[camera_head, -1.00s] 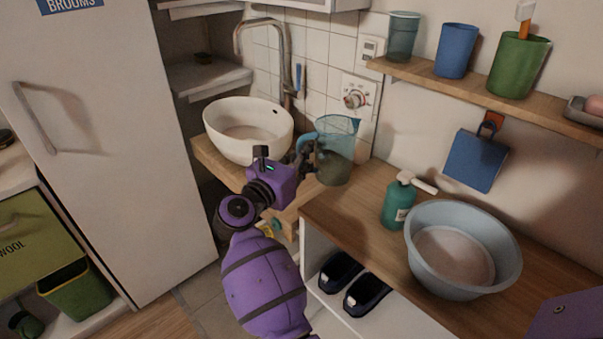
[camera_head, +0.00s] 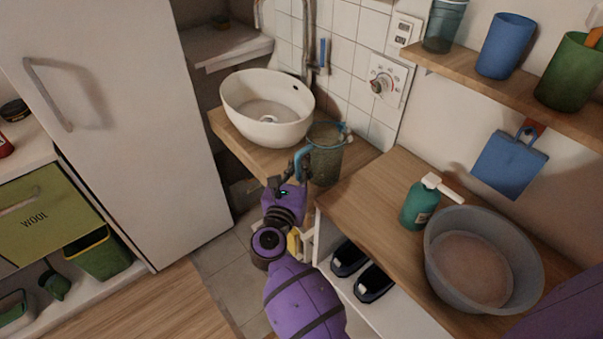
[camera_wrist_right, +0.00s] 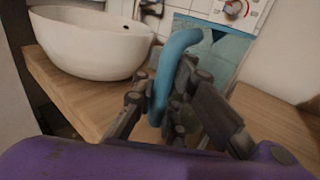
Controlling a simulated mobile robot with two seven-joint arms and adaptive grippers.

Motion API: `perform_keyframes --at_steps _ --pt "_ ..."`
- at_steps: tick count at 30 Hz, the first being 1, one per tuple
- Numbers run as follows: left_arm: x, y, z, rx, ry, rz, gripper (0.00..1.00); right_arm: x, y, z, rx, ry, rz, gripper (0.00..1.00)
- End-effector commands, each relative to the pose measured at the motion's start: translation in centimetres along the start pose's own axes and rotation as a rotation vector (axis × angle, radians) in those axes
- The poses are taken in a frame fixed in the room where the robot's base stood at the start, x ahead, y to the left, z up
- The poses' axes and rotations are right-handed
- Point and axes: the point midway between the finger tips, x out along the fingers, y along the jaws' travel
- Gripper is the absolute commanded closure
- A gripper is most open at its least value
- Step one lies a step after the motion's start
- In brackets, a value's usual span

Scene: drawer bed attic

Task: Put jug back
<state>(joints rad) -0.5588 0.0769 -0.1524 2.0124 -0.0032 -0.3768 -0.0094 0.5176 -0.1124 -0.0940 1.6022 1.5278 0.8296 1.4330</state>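The jug (camera_head: 326,158) is see-through teal-grey with a blue handle (camera_head: 301,162). It is upright over the right end of the wooden sink top, beside the white basin; I cannot tell whether its base touches the wood. My right gripper (camera_head: 293,178) is at the handle, on the jug's near left side. In the right wrist view the blue handle (camera_wrist_right: 176,72) passes between the two fingers (camera_wrist_right: 170,100), which appear closed on it. Part of the jug's body (camera_wrist_right: 218,52) shows behind the fingers. My left gripper is not in view.
The white basin (camera_head: 262,125) stands left of the jug, with a tap behind. On the right counter (camera_head: 375,200) are a green pump bottle (camera_head: 420,205) and a grey-blue tub (camera_head: 440,270). A wall shelf (camera_head: 480,85) with cups overhangs the counter. Black shoes (camera_head: 350,258) sit below.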

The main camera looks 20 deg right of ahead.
Motion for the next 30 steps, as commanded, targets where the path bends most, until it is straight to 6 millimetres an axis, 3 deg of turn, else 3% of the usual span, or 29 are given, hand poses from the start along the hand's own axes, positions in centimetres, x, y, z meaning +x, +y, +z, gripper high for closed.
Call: perform_keyframes --at_steps 6,19,26,30 --pt "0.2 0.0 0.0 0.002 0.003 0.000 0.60 0.0 0.0 -3.0 -0.004 -0.001 0.001 1.00" --pt "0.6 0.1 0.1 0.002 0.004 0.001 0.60 0.0 0.0 -3.7 -0.001 0.000 0.000 1.00" --pt "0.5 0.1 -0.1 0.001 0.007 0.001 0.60 0.0 0.0 -3.5 -0.001 0.000 0.000 0.72" --pt "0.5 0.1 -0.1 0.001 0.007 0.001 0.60 0.0 0.0 -3.5 -0.001 0.000 0.000 0.70"
